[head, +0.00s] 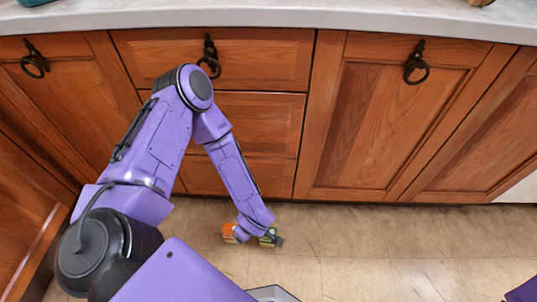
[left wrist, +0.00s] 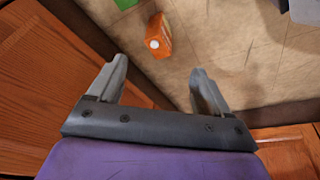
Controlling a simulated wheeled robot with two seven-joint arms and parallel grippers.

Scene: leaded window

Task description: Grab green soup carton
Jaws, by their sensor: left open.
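An orange carton with a round white cap (left wrist: 160,38) is on the floor, ahead of the gap between my left gripper's fingers in the left wrist view. In the head view the orange carton (head: 230,233) shows just left of the gripper. A green item (head: 268,239) shows at the gripper's right, partly hidden by it. My left gripper (left wrist: 160,82) is open and empty.
Wooden cabinets with dark ring handles (head: 415,62) stand behind the arm, under a pale countertop (head: 300,14). The beige tiled floor (head: 400,245) is clear to the right of the gripper. Cabinet wood (left wrist: 40,75) is close beside the gripper in the left wrist view.

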